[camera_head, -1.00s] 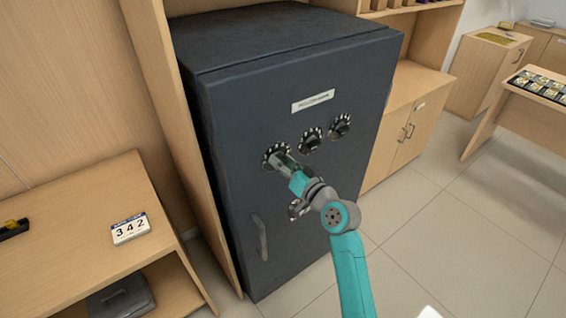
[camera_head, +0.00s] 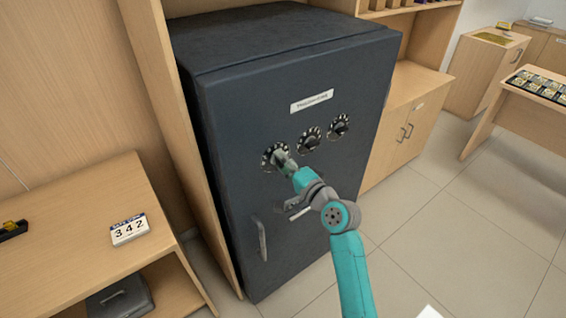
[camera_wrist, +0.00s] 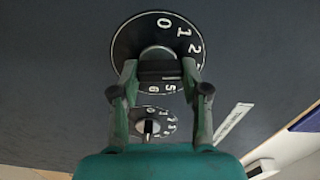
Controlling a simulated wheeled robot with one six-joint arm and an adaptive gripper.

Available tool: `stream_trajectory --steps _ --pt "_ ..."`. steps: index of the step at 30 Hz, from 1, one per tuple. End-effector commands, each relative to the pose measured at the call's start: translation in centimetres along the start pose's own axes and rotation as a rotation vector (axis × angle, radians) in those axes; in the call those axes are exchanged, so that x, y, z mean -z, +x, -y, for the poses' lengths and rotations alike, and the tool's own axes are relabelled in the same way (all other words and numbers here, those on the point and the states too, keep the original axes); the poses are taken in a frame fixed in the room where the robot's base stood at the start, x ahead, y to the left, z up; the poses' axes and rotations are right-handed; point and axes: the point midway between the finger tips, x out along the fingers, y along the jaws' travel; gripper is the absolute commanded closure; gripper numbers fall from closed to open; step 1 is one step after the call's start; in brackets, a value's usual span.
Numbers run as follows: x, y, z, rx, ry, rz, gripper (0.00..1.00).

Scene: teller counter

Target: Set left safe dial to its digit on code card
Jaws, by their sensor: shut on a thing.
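The dark safe (camera_head: 290,80) has three round black dials with white marks on its door. My gripper (camera_head: 285,165) is at the left dial (camera_head: 268,158) and partly covers it. In the wrist view, my gripper (camera_wrist: 162,80) is shut on the knob (camera_wrist: 160,70) of the left dial (camera_wrist: 135,40). Digits 0, 1 and part of a 2 show on its upper and right side, and 5 and 6 show between the fingers. Its pointer setting cannot be read. The code card (camera_head: 130,229) on the wooden shelf reads 3 4 2.
The middle dial (camera_head: 309,140) and right dial (camera_head: 339,126) are close to the right of my gripper. A label (camera_head: 312,102) is above them, and a door handle (camera_head: 262,238) is lower left. The tiled floor (camera_head: 440,230) on the right is clear.

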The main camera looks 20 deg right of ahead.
Motion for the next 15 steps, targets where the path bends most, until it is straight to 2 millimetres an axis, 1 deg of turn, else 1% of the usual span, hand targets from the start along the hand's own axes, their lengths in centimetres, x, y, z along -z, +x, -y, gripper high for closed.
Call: stream_trajectory --steps 7,15 --pt "0.06 -0.02 -0.16 -0.002 0.123 -0.001 0.89" --pt "0.07 -0.02 -0.19 -0.002 0.180 -0.001 0.89"
